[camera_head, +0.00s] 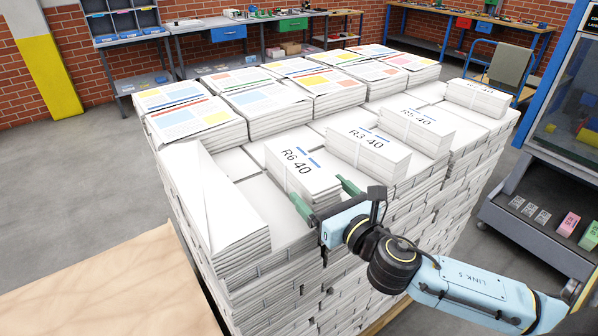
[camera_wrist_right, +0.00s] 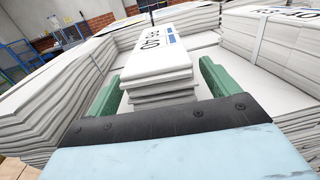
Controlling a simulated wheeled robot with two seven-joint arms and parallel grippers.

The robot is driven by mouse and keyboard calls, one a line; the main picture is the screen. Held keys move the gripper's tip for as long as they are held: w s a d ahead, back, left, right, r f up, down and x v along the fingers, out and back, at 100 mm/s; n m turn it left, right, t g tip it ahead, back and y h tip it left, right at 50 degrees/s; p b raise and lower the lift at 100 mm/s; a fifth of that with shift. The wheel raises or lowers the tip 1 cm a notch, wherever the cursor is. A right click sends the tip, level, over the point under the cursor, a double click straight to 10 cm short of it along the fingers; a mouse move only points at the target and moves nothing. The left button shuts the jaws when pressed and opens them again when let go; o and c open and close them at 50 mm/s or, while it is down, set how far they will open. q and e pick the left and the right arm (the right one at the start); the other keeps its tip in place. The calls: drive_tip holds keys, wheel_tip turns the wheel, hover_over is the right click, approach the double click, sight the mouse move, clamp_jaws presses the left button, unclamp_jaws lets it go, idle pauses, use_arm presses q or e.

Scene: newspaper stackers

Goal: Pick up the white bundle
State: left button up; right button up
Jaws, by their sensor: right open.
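A white bundle marked R6 40 (camera_head: 300,173) lies on top of the large newspaper stack, bound with a strap. Its near end (camera_wrist_right: 158,88) faces my right gripper in the right wrist view. My right gripper (camera_head: 324,196) is open, with one green finger on each side of the bundle's near end. In the right wrist view, gaps show between the bundle and the fingers of the right gripper (camera_wrist_right: 160,82). Two more white bundles, R3 40 (camera_head: 367,152) and R5 40 (camera_head: 417,127), lie to the right. My left gripper is not in view.
A tall newspaper stack (camera_head: 270,293) fills the middle. A folded white pile (camera_head: 212,200) lies left of the bundle, and coloured newspapers (camera_head: 180,112) lie behind. A wooden surface (camera_head: 110,290) is at the lower left. A blue-framed machine (camera_head: 570,100) stands at the right.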

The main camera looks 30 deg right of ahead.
sight(313, 180)
drive_tip(key=shift+w+r+p, duration=0.15)
drive_tip(key=shift+w+p, duration=0.15)
drive_tip(key=shift+w, duration=1.65)
clamp_jaws()
drive_tip(key=shift+r, duration=0.2)
